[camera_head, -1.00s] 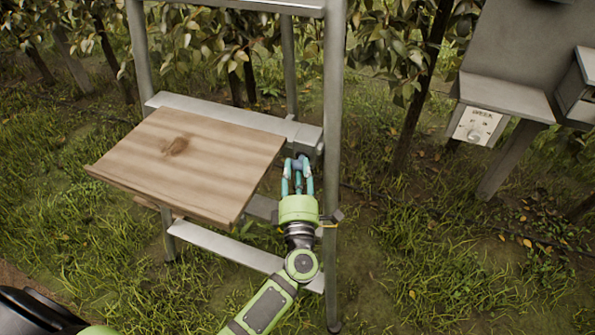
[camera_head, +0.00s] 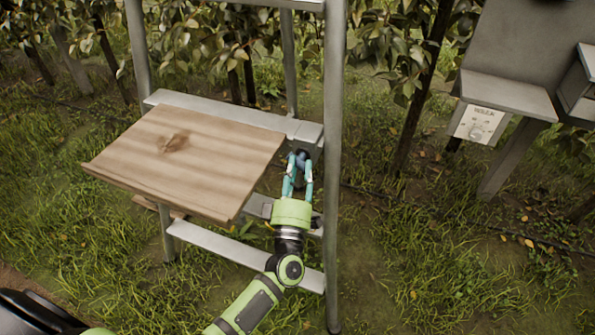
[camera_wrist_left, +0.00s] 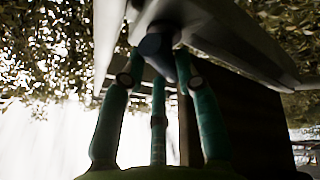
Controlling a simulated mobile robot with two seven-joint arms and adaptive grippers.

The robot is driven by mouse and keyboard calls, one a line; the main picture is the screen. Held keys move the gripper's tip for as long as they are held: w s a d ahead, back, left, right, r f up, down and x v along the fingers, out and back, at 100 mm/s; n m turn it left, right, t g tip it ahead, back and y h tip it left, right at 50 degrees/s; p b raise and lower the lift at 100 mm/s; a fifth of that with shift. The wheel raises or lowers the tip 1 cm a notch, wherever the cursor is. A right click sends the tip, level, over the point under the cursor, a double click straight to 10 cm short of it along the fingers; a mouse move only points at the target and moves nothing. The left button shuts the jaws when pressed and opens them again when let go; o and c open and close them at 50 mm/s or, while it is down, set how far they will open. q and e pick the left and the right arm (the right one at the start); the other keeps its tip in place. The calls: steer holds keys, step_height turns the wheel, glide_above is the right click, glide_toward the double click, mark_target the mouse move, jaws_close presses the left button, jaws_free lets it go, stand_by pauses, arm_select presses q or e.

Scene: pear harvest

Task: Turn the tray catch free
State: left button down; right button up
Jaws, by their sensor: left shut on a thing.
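The wooden tray (camera_head: 180,165) stands out from the metal frame, tilted with its lipped edge lower and toward me. The tray catch (camera_head: 302,156) is a small dark blue-grey knob at the tray's right end, under the grey bracket. In the left wrist view the catch (camera_wrist_left: 154,44) shows between the fingers. My left gripper (camera_head: 298,165) is shut on the catch, its teal fingers around it from below. The fingers hide part of the catch, and its exact turn is hard to read. My right gripper is not in view.
The metal frame's right post (camera_head: 334,170) stands close to the right of my left gripper. A lower rail (camera_head: 235,250) runs behind my left arm. A grey stand with a labelled box (camera_head: 478,124) is at the right. Grass lies open between.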

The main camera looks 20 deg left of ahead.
arm_select(q)
steer(key=m+h, duration=0.2)
steer(key=m, duration=0.2)
steer(key=m+t+h, duration=0.1)
steer(key=m+h, duration=0.1)
steer(key=m, duration=0.2)
steer(key=shift+a+f+h, duration=0.1)
steer(key=shift+a+h, duration=0.05)
steer(key=shift+h, duration=0.15)
steer(key=m+h, duration=0.2)
steer(key=m, duration=0.2)
steer(key=m+h+p, duration=0.1)
steer(key=m+h, duration=0.2)
steer(key=m, duration=0.2)
steer(key=shift+a+f+g, duration=0.1)
steer(key=shift+g, duration=0.3)
steer(key=shift+m, duration=0.4)
steer(key=c, duration=0.9)
jaws_free()
steer(key=v, duration=1.2)
